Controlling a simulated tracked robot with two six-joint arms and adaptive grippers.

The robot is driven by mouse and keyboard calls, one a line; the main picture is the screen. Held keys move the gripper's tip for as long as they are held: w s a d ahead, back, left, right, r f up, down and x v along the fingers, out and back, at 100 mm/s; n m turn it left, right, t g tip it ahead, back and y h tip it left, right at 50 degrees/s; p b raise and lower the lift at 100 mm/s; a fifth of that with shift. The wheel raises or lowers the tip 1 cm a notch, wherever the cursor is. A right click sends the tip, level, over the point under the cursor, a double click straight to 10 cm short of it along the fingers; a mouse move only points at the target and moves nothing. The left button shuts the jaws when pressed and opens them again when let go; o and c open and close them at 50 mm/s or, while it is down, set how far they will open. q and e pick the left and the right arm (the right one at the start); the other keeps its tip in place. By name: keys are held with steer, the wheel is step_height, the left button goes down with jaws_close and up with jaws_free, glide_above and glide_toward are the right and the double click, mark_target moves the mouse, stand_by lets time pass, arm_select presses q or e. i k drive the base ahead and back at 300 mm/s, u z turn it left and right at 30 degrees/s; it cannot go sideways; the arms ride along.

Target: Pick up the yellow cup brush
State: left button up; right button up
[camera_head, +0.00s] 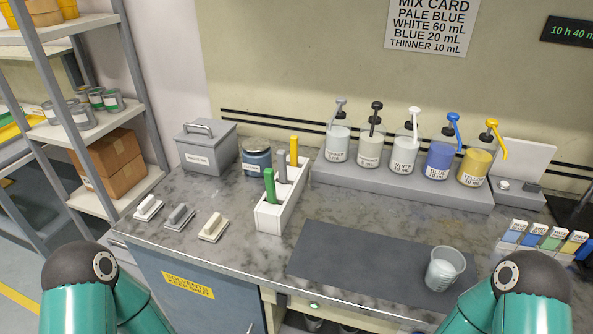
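A yellow handle (294,150), which looks like the yellow cup brush, stands upright at the back of a white holder (270,218) on the counter. A grey handle (281,168) stands in the middle of the holder and a green handle (269,186) at the front. The lower parts of all three are hidden inside the holder. Only teal and dark links of my two arms show at the bottom left and bottom right. Neither gripper is in view.
Several pump bottles (404,155) stand on a grey riser behind right of the holder. A grey box (206,150) and blue can (256,160) are behind left. Three small blocks (180,217) lie left. A clear cup (445,268) stands on the dark mat (350,262).

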mark_target(294, 139)
steer(key=z, duration=1.75)
steer(key=k, duration=1.6)
steer(key=u, duration=1.7)
steer(key=i, duration=1)
